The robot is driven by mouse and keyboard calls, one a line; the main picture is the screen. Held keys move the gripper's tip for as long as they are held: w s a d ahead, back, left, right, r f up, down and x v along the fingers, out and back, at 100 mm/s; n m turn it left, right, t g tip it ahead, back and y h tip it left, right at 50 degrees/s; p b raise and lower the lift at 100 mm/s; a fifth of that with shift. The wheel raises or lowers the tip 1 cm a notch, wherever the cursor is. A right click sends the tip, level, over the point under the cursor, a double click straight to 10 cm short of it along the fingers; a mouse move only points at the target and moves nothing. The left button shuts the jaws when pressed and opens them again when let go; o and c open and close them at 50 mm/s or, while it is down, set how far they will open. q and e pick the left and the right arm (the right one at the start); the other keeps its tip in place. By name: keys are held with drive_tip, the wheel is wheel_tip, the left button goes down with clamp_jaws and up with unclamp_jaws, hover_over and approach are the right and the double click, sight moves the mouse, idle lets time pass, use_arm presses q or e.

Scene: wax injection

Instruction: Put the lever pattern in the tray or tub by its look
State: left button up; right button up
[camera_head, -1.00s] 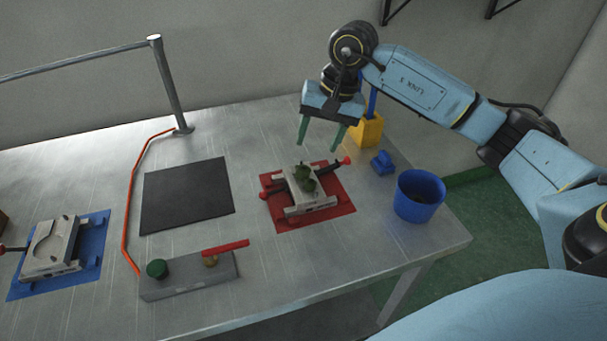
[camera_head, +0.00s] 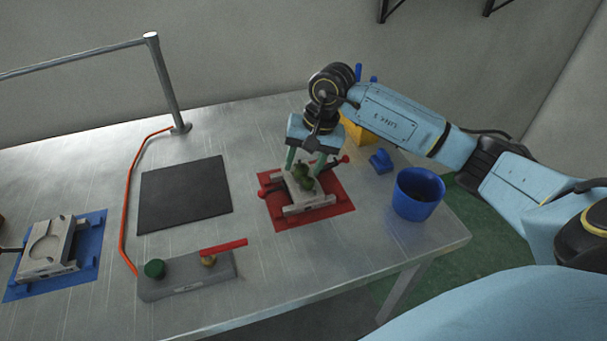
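The lever pattern seems to be the small dark green piece (camera_head: 302,175) lying in the open grey mould (camera_head: 307,208) on the red mat (camera_head: 345,208). My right gripper (camera_head: 303,168) is over this mould, its two green fingers spread apart on either side of the green piece. I cannot tell whether the fingers touch it. A blue tub (camera_head: 418,196) stands at the table's right end; its inside is dark. I cannot make out a tray. My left gripper is not in view.
A second grey mould (camera_head: 45,262) sits on a blue mat at the left. A black mat (camera_head: 185,194), a grey block with a red lever (camera_head: 188,276), a blue piece (camera_head: 381,160) and a yellow holder (camera_head: 357,133) are also on the table. A metal rail (camera_head: 163,85) stands behind.

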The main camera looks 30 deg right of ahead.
drive_tip(key=c, duration=1)
